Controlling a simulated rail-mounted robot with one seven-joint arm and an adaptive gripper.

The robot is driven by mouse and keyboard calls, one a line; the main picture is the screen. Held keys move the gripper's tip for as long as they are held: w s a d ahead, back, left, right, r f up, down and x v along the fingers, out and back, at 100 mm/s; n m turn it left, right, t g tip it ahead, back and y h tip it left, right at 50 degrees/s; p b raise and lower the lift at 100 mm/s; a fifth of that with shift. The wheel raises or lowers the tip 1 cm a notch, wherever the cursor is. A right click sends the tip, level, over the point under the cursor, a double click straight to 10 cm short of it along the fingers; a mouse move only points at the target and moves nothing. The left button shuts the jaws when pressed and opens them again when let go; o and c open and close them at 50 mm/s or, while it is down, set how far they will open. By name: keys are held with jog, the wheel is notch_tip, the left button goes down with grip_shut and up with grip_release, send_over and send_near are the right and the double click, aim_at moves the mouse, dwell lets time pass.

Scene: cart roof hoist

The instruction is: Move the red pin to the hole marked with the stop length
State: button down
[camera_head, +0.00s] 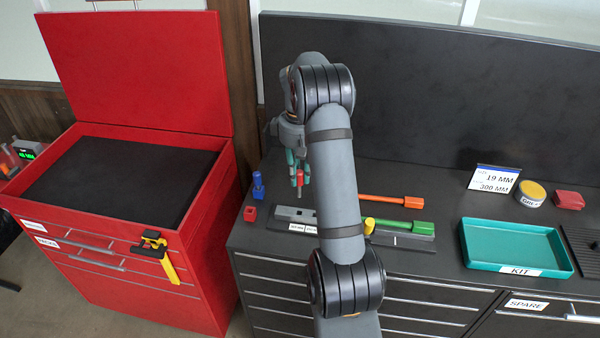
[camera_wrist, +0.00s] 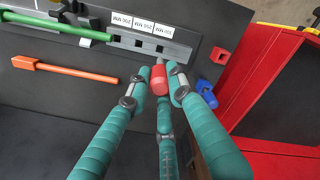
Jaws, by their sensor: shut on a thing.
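My gripper (camera_wrist: 165,88) has teal fingers shut on the red pin (camera_wrist: 158,80). The pin also shows in the head view (camera_head: 300,179), hanging upright beneath the fingers. It appears to be above or just behind the left part of the grey stop rail (camera_head: 292,214); its lower end looks clear of the rail. In the wrist view the rail (camera_wrist: 178,52) has dark square holes and white length labels (camera_wrist: 140,24), seen upside down. A card (camera_head: 494,179) on the bench reads 19 MM and 300 MM. My arm hides the rail's middle in the head view.
A blue pin-like piece (camera_head: 258,186) and a red block (camera_head: 250,214) stand left of the rail. A teal tray (camera_head: 515,232) sits right. A red cart (camera_head: 200,225) stands left.

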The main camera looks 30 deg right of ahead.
aim_at(299, 196)
jog(key=shift+f+b, duration=2.3)
jog(key=shift+f, duration=0.6)
jog(key=shift+f+b, duration=1.35)
jog(key=shift+f, duration=0.6)
jog(key=c, duration=1.5)
grip_release()
jog(key=shift+o, duration=0.2)
jog(key=shift+r, duration=0.1)
notch_tip(299, 196, up, 12)
